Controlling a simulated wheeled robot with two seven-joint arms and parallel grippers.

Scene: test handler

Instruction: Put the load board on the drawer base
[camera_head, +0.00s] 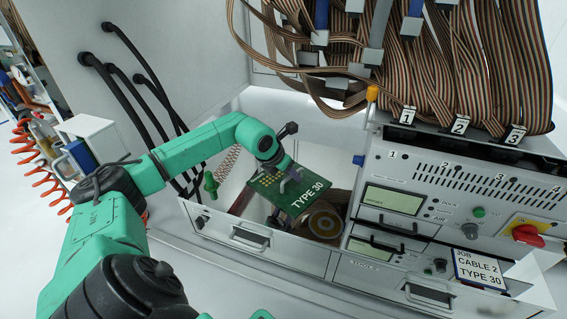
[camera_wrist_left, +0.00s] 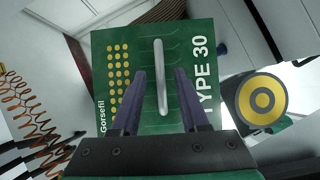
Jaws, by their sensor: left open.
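The load board (camera_head: 312,186) is a green plate marked TYPE 30, tilted in the head view over the open drawer (camera_head: 262,240). In the left wrist view the load board (camera_wrist_left: 111,110) shows gold contacts and a pale upright handle (camera_wrist_left: 158,62). My left gripper (camera_head: 287,178) is over the board. Its two purple-grey fingers stand on either side of the handle, open, with a gap visible at each side. The drawer base under the board is largely hidden, and I cannot tell whether the board touches it. My right gripper is not in view.
A round brass-coloured disc (camera_head: 325,222) lies in the drawer beside the board. A control panel with a red knob (camera_head: 526,234) and a job card (camera_head: 480,268) is at right. Ribbon cables (camera_head: 400,70) hang above. Black hoses (camera_head: 150,90) run down behind my arm.

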